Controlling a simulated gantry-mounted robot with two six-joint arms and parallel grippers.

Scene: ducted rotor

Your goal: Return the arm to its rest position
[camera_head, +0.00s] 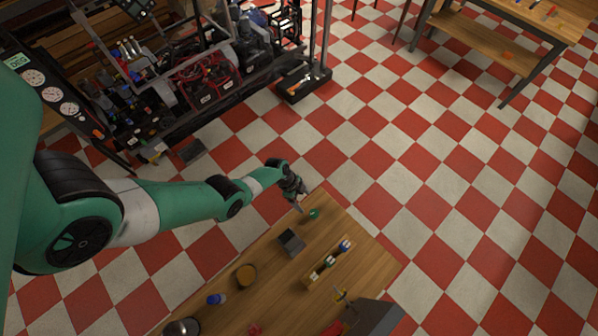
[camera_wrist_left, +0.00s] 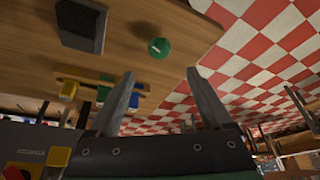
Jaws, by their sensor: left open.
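My left arm reaches in from the left in the head view, and its gripper (camera_head: 298,205) hangs over the far corner of the wooden workbench (camera_head: 225,305). In the left wrist view the two fingers of this gripper (camera_wrist_left: 160,85) stand well apart with nothing between them, so it is open and empty. A small round green part (camera_head: 313,214) lies on the bench close to the fingertips and apart from them; it also shows in the left wrist view (camera_wrist_left: 159,47) with a pale mark on top. My right gripper is not in view.
The bench holds a dark grey block (camera_head: 291,242), a rack with coloured pieces (camera_head: 328,264), an orange round dish (camera_head: 246,275) and a blue item (camera_head: 216,298). A cluttered machine rack (camera_head: 190,85) stands at upper left.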

